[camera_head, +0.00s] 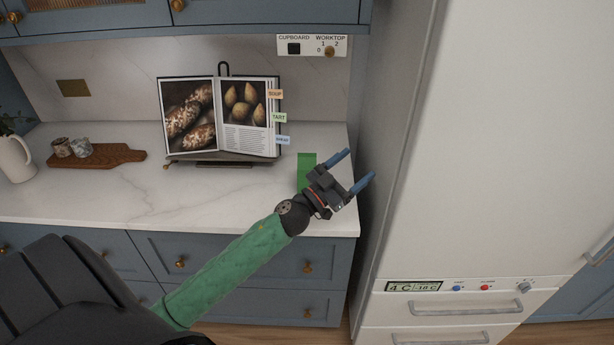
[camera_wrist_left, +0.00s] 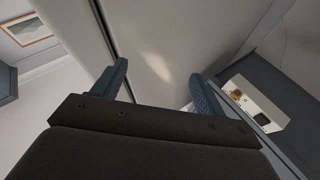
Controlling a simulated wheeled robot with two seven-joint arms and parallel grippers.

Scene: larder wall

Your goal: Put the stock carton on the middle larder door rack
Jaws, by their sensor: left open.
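A green upright block (camera_head: 305,168), which looks like the stock carton, stands near the right end of the worktop. My left gripper covers its lower part, and no label on it can be read. My left gripper (camera_head: 360,164) is in front of it and to its right, with its blue fingers apart and pointing up and right towards the tall pale cabinet. In the left wrist view the open fingers (camera_wrist_left: 158,70) have nothing between them, and a pale panel lies beyond. No larder door rack shows in either view. My right gripper is not in view.
The marble worktop (camera_head: 130,195) holds an open cookbook (camera_head: 218,118) on a stand, a wooden board (camera_head: 110,155) with two small pots, and a white jug (camera_head: 15,160). The tall pale fridge-like cabinet (camera_head: 490,150) stands close on the right. The worktop's front middle is clear.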

